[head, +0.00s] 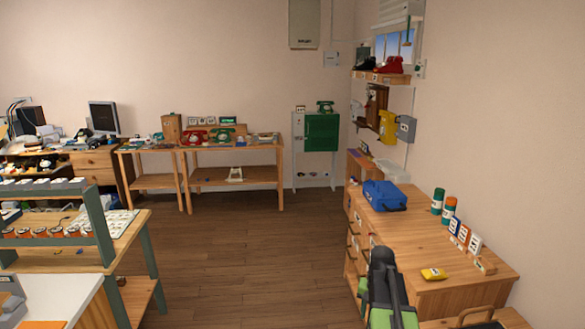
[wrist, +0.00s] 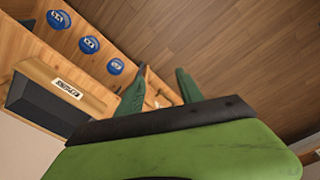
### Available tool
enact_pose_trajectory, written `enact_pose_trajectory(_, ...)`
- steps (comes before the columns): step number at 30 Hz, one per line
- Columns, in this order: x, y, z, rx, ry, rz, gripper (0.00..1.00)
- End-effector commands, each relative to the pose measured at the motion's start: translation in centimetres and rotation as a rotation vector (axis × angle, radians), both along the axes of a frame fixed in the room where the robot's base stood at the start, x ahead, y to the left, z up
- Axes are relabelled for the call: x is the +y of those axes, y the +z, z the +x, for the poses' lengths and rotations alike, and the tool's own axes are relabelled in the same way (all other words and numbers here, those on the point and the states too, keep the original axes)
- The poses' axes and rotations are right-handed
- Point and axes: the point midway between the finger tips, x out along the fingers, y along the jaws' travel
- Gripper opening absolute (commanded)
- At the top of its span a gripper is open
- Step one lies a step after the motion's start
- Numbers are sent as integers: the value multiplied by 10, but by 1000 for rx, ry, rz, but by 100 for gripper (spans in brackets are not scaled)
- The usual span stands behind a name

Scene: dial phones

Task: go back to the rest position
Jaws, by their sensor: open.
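My gripper shows in the wrist view (wrist: 162,75), with its two green fingers spread apart and nothing between them. Beyond the fingers are a wooden front with blue round items and the wooden floor (wrist: 230,40). In the head view my green and black arm (head: 385,290) rises at the lower right, in front of the wooden dresser (head: 430,240). The fingertips cannot be made out in the head view.
On the dresser are a blue case (head: 384,195), a yellow item (head: 433,274) and several canisters and cards. A workbench (head: 125,235) stands at the left. Tables with phones line the back wall. The middle floor (head: 230,245) is clear.

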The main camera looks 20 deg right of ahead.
Motion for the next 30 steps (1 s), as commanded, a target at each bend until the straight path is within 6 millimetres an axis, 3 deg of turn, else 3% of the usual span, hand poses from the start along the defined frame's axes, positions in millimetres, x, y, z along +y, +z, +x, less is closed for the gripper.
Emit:
enact_pose_trajectory(1,49,0,11,3,84,2,44)
enact_pose_trajectory(6,193,0,22,20,359,10,44)
enact_pose_trajectory(9,259,0,11,31,501,13,44)
enact_pose_trajectory(12,302,-1,-8,46,612,16,44)
enact_pose_trajectory(16,304,-1,-36,69,691,26,44)
enact_pose_trajectory(24,303,-1,-33,76,726,28,44)
enact_pose_trajectory(26,303,-1,-33,76,725,28,37)
enact_pose_trajectory(30,302,-1,-33,76,724,28,36)
